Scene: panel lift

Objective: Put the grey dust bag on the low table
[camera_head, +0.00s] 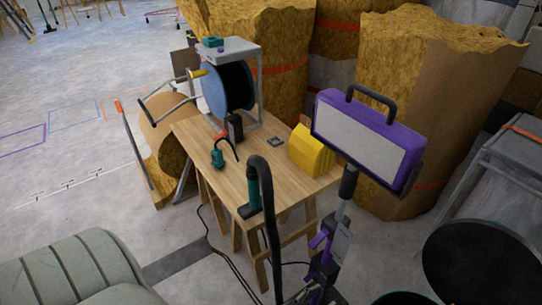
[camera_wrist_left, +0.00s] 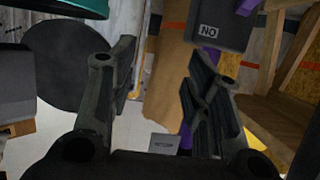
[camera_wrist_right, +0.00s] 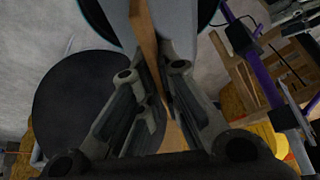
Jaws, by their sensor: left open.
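In the right wrist view a pale grey bag-like thing, taken as the grey dust bag (camera_wrist_right: 192,25), fills the top, with a thin brown strip running down from it. My right gripper (camera_wrist_right: 156,68) has its fingers close together on this strip. The bag's far part is cut off by the frame. My left gripper (camera_wrist_left: 160,65) is open, with nothing between its fingers. Neither gripper is clear in the head view. A wooden trestle table (camera_head: 228,186) stands in the middle of the head view; I cannot tell if it is the low table.
The table carries a blue cable reel (camera_head: 228,88), a yellow case (camera_head: 311,152) and hand tools. A purple-framed lamp (camera_head: 367,137) stands in front. Black round discs (camera_head: 482,262) are at the lower right. A large grey ribbed form (camera_head: 75,270) fills the lower left. Insulation rolls stand behind.

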